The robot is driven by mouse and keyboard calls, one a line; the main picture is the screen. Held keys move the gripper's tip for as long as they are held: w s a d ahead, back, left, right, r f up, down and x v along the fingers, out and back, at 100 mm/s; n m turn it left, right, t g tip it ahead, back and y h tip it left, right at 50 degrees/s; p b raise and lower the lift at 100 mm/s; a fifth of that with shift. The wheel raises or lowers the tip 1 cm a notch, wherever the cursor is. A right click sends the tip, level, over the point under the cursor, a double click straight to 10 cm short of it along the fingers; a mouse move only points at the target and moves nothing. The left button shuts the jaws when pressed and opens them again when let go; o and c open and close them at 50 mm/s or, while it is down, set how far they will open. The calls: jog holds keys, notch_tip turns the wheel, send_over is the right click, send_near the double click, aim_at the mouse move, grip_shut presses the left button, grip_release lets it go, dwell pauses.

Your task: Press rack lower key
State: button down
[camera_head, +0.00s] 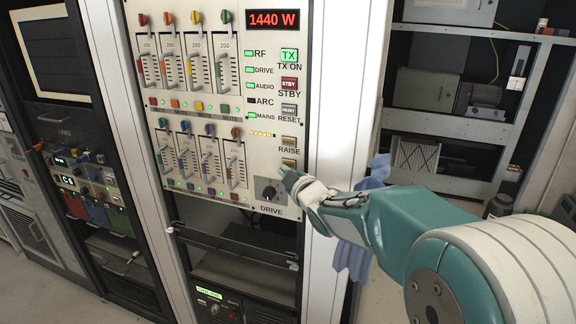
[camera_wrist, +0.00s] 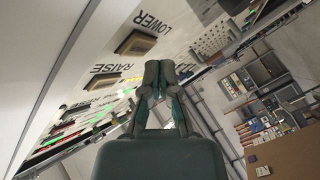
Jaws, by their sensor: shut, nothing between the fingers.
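The lower key (camera_head: 289,163) is a small tan button on the rack's white front panel, below the RAISE label. In the wrist view the lower key (camera_wrist: 137,42) sits beside the printed word LOWER. My gripper (camera_head: 285,172) is shut and empty, with its tip close by the lower key in the head view. In the wrist view the closed fingertips of my gripper (camera_wrist: 161,70) show to the right of and below the key. A gap seems to remain, but I cannot tell its depth. The tip hides the LOWER label in the head view.
The raise key (camera_head: 289,141) is just above the lower key; it also shows in the wrist view (camera_wrist: 102,82). A black DRIVE knob (camera_head: 269,192) is left of my gripper. The red display (camera_head: 273,19) reads 1440 W. A blue cloth (camera_head: 357,255) hangs behind my arm.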

jog(key=s, duration=0.1)
jog(key=s+a, duration=0.1)
jog(key=s, duration=0.2)
jog(key=shift+s+a, duration=0.35)
dwell(0.8)
jog(key=s+d+m+g+h, duration=0.1)
jog(key=s+d+m+h, duration=0.35)
jog(key=d, duration=0.35)
jog(key=s+d+f+m+g+h, duration=0.1)
jog(key=s+d+f+m+g, duration=0.1)
jog(key=s, duration=0.7)
jog(key=s+d+f+m+g+h, duration=0.1)
jog(key=s+d+m+g, duration=0.3)
jog(key=s, duration=0.5)
jog(key=s+d+f+m+g+h, duration=0.1)
jog(key=s+d+f+m+g, duration=0.1)
jog(key=s, duration=0.7)
jog(key=shift+s+d+f+m+g, duration=0.2)
jog(key=shift+d+f+m+g, duration=0.3)
jog(key=shift+m, duration=0.75)
jog(key=shift+d+r, duration=0.1)
